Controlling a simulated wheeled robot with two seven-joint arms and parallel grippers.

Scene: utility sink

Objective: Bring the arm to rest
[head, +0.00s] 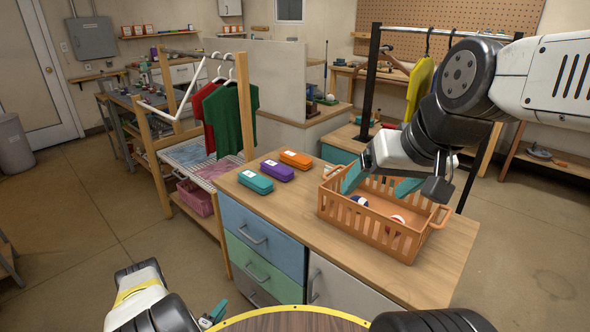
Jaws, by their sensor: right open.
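My right arm comes in from the upper right. Its right gripper (380,184) has teal fingers spread apart, with nothing seen between them. It is over the back part of an orange slatted basket (376,238) on the wooden counter; whether it touches the basket is unclear. A blue and white item (360,201) and a red and white item (397,219) lie in the basket. My left arm shows at the bottom left. Only a small teal part of the left gripper (214,314) shows low in the picture, and its jaw opening is hidden.
A teal case (256,181), a purple case (277,170) and an orange case (296,160) lie on the counter (302,205) left of the basket. A clothes rack with red and green shirts (233,118) stands left. Open floor (90,215) lies further left.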

